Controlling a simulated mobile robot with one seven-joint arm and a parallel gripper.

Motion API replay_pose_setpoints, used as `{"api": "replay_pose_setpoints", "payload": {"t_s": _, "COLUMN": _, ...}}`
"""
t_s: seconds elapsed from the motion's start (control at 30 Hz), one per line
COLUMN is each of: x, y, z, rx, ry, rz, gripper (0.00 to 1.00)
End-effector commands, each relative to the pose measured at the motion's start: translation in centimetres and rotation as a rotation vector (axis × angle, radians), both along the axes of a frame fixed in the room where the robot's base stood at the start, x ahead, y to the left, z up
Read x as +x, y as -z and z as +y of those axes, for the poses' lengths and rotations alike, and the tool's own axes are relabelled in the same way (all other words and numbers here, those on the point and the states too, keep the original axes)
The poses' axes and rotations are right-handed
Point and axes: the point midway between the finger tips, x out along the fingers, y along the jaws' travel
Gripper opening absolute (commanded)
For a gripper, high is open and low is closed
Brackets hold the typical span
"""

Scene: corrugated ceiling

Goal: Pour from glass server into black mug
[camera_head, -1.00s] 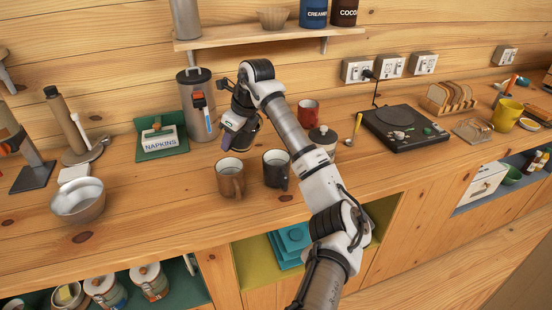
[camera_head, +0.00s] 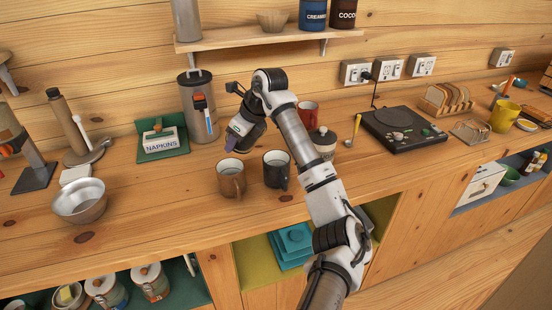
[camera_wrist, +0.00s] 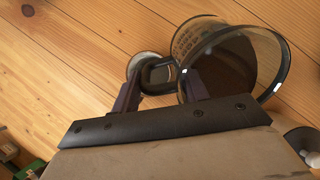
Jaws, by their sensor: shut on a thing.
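The black mug (camera_head: 275,172) stands upright on the wooden counter in the head view, just right of a brown mug (camera_head: 230,183). My gripper (camera_head: 231,146) is above and behind the mugs. In the wrist view the glass server (camera_wrist: 250,60), a clear round vessel with dark contents, is on the right. Its dark handle (camera_wrist: 158,70) is between the fingers of my gripper (camera_wrist: 160,90), which is shut on it. In the head view I cannot make out the server; my gripper and arm likely hide it. Whether liquid is leaving it cannot be told.
A red mug (camera_head: 307,113) and a lidded jar (camera_head: 323,140) stand close to my arm on the right. A tall steel dispenser (camera_head: 198,108) and a napkin holder (camera_head: 162,142) stand behind left. A metal bowl (camera_head: 79,202) is further left. The counter's front strip is clear.

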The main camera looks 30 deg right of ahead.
Motion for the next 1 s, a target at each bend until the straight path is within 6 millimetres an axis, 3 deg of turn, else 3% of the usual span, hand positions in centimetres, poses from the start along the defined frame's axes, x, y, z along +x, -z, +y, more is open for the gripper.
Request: {"api": "replay_pose_setpoints", "payload": {"t_s": 1.0, "x": -0.9, "y": -0.7, "z": -1.7, "rx": 0.063, "ry": 0.005, "rz": -0.096, "gripper": 0.00}}
